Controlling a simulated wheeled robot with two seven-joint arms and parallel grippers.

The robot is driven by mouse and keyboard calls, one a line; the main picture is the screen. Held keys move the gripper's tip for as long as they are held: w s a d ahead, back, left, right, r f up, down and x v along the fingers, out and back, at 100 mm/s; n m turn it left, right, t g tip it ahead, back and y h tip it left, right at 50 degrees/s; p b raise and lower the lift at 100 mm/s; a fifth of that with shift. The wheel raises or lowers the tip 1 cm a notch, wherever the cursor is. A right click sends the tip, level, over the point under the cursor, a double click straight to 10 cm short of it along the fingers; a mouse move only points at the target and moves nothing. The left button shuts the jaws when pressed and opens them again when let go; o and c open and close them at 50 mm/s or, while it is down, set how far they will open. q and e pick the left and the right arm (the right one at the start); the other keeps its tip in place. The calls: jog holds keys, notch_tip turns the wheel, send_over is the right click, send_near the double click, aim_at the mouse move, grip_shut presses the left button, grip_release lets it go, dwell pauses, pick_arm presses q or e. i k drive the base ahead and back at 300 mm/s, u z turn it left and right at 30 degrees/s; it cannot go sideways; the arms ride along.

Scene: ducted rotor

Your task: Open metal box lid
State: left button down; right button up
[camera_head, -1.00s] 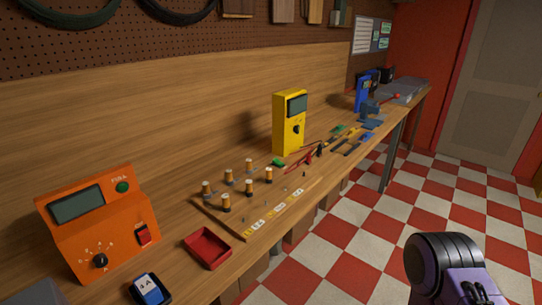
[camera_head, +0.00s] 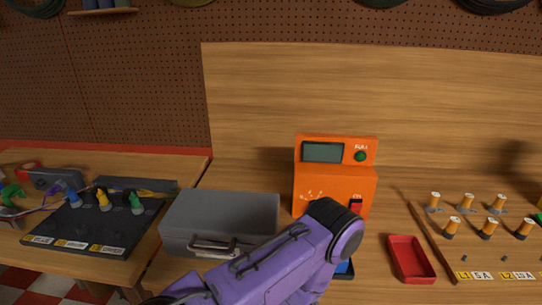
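The metal box (camera_head: 222,212) is grey, with a flat lid and a silver handle (camera_head: 214,247) on its front. It stands on the wooden workbench, left of the orange meter, and its lid looks closed. A purple arm of mine crosses the lower middle of the head view, in front of the box's lower right corner and the meter's lower part. No gripper fingers show in the head view, so I cannot see either gripper.
The orange meter (camera_head: 335,170) stands just right of the box. A red tray (camera_head: 410,258) and a board with several copper-coloured posts (camera_head: 467,203) lie further right. At left, a dark panel (camera_head: 92,225) with coloured connectors sits on another table. A wooden backboard (camera_head: 400,95) rises behind.

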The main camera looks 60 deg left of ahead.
aim_at(234, 217)
jog(key=u, duration=2.7)
jog(key=i, duration=0.15)
jog(key=z, duration=0.5)
jog(key=k, duration=0.5)
jog(key=z, duration=0.3)
jog(key=i, duration=0.45)
jog(key=u, duration=0.35)
